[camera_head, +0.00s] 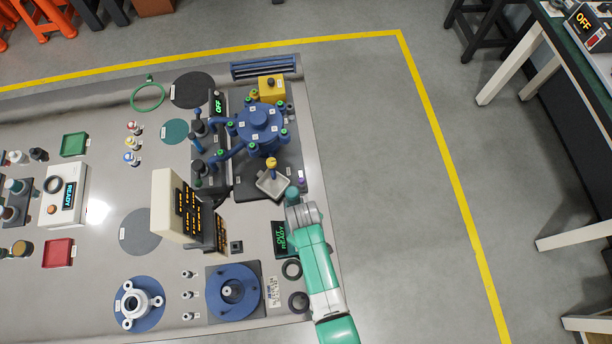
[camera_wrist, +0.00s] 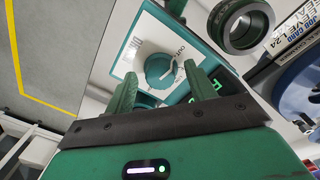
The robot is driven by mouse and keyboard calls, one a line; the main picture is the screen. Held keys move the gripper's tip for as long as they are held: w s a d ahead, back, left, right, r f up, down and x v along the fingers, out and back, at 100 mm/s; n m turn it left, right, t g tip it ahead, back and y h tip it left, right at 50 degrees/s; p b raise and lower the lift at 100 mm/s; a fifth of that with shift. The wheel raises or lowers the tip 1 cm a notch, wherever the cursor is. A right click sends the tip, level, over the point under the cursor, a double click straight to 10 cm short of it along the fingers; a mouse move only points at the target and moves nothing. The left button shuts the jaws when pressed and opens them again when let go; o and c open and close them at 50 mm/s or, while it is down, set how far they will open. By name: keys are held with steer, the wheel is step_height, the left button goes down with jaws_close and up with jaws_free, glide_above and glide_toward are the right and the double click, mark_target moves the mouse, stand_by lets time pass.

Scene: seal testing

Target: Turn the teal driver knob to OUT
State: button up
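The teal driver knob (camera_wrist: 158,68) shows in the wrist view on a white plate (camera_wrist: 147,49) of a teal box. A small OUT label sits at the plate's upper right. A white pointer mark shows on the knob's right side; which setting it marks I cannot tell for sure. My gripper (camera_wrist: 160,92) is open, with its two green fingers apart and the knob beyond and between them; contact is not visible. In the head view my arm covers the knob and the fingers. The box's dark display (camera_head: 284,238) with green text shows beside my arm.
A dark ring (camera_wrist: 240,24) stands right of the box in the wrist view. In the head view, a beige display unit (camera_head: 171,206), a blue round fixture (camera_head: 232,290) and a blue vessel (camera_head: 259,128) stand nearby. Open floor lies right of the table.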

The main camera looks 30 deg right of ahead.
step_height(320, 180, up, 8)
steer(key=shift+s+a+f+p, duration=0.1)
steer(key=shift+a+p, duration=0.05)
steer(key=shift+p, duration=0.75)
